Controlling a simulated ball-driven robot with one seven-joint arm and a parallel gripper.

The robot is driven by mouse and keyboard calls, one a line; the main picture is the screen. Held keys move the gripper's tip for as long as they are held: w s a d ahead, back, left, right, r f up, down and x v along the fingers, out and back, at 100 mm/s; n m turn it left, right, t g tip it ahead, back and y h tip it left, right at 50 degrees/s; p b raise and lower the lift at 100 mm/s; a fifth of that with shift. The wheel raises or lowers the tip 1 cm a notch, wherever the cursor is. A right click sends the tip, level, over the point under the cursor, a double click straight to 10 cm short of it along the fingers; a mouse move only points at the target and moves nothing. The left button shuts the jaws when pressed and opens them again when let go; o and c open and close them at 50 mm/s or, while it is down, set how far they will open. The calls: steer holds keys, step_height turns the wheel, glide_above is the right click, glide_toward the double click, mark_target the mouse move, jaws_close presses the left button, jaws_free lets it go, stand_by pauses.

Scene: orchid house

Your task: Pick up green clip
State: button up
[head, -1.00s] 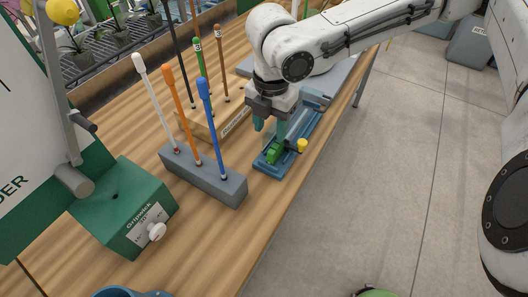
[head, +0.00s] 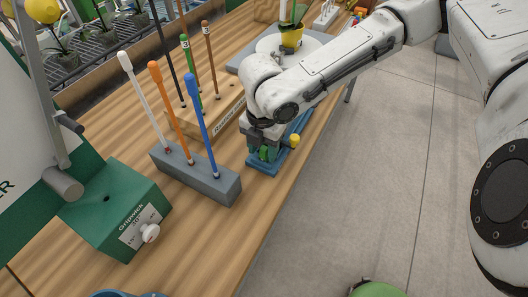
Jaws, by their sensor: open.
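The green clip (head: 265,153) is at the near end of a blue tray (head: 262,170) on the wooden bench. It shows only in part, beneath my gripper. My gripper (head: 262,151) points down over the tray, with its fingers low around the clip. Its jaws are open. The fingers and the arm hide part of the clip, and I cannot tell whether a finger touches it.
A grey block (head: 192,176) holding white, orange and blue sticks stands left of the tray. A wooden rack (head: 213,118) with more sticks is behind it. A green box (head: 117,208) sits at the front left. The bench edge drops off to the right.

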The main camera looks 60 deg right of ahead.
mark_target(263, 149)
steer(key=shift+c, duration=0.2)
jaws_close()
stand_by(0.3)
step_height(263, 149, up, 10)
steer(key=shift+p, duration=0.4)
steer(key=c, duration=0.7)
jaws_free()
jaws_close()
